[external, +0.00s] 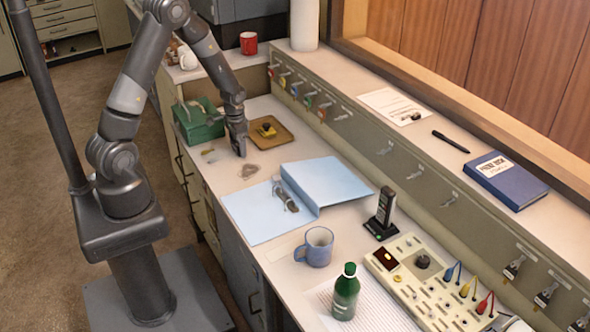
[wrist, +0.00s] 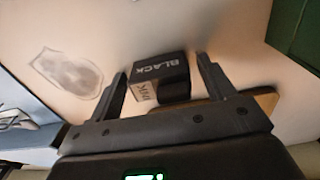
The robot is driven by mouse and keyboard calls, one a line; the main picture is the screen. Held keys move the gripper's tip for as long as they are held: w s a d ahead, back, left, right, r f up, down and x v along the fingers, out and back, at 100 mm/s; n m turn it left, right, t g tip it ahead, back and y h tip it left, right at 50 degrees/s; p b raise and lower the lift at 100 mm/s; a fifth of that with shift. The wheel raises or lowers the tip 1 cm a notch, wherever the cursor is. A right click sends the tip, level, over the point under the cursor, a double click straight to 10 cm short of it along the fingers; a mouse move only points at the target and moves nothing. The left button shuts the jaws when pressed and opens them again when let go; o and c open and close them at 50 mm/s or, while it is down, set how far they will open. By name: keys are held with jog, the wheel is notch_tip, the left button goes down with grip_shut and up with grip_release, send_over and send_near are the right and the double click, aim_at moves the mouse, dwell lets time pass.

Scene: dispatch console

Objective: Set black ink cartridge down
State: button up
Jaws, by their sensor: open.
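The black ink cartridge (wrist: 161,73) shows in the wrist view as a small dark box with the word BLACK on it. It appears to rest on the pale desk top, between the two fingers of my gripper (wrist: 160,66). The fingers are spread, with a visible gap at the left finger. In the external view my gripper (external: 240,150) points down at the desk, just left of a brown tray (external: 285,138). The cartridge cannot be made out there.
A black and yellow item (external: 266,130) lies in the tray. A green box (external: 199,124) stands left of my gripper. A grey smudge (external: 250,171) marks the desk in front. An open light-blue folder (external: 330,181) and a blue mug (external: 315,247) lie nearer the camera.

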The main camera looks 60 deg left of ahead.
jog(key=shift+r, duration=0.1)
notch_tip(320, 180, up, 12)
jog(key=shift+r, duration=0.15)
dwell(0.4)
jog(key=s+d+r+t, duration=0.2)
jog(key=s+d+r, duration=0.5)
jog(key=s+r, duration=0.2)
jog(key=s+d+r+t, duration=0.3)
jog(key=s+d+r, duration=0.5)
jog(key=s+r, duration=0.2)
notch_tip(320, 180, up, 2)
jog(key=shift+s+d+t, duration=0.25)
jog(key=shift+t, duration=0.05)
dwell(0.4)
